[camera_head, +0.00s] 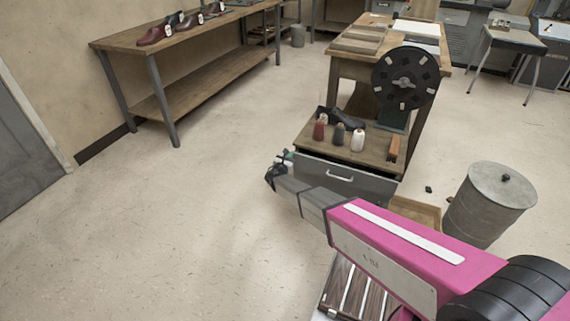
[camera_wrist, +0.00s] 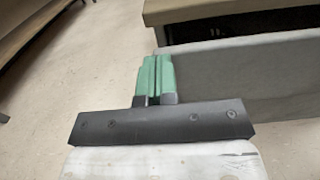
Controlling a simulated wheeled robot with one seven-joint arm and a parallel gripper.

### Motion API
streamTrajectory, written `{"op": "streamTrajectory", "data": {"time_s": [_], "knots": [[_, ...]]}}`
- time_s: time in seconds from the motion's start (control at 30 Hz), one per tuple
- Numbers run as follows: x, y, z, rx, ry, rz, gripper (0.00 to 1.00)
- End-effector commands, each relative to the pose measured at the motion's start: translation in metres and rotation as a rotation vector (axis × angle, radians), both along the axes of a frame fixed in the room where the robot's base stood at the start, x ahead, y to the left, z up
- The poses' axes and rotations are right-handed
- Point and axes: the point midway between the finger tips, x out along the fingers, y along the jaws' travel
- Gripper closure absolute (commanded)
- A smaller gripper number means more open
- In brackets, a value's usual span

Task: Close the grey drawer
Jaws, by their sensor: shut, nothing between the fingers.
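The grey drawer (camera_head: 352,181) is in the front of a small wood-topped stand in the head view, with a pale bar handle on its face. In the wrist view, the drawer's grey front (camera_wrist: 245,80) fills the right side, with a dark strip between it and the wooden top edge, so it looks pulled out somewhat. My gripper (camera_wrist: 157,62) is shut and empty, its green fingers side by side, near the drawer's left end. In the head view, my gripper (camera_head: 286,158) is at the drawer's left corner, partly hidden by my wrist. I cannot tell whether it touches.
A lidded metal bin (camera_head: 488,203) stands at right, beside a low wooden box (camera_head: 415,211). A shoe bench (camera_head: 190,60) is at back left. The floor at left is clear.

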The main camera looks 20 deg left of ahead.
Motion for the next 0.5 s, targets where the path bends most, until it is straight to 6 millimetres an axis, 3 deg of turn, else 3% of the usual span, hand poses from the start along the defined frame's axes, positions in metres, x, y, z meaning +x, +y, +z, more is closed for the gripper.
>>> {"op": "streamTrajectory", "data": {"time_s": [0.2, 0.5], "knots": [[0.0138, 0.0007, 0.0003, 0.0, -0.001, 0.0, 1.0], [0.0151, 0.0003, 0.0004, 0.0, -0.001, 0.0, 1.0]]}}
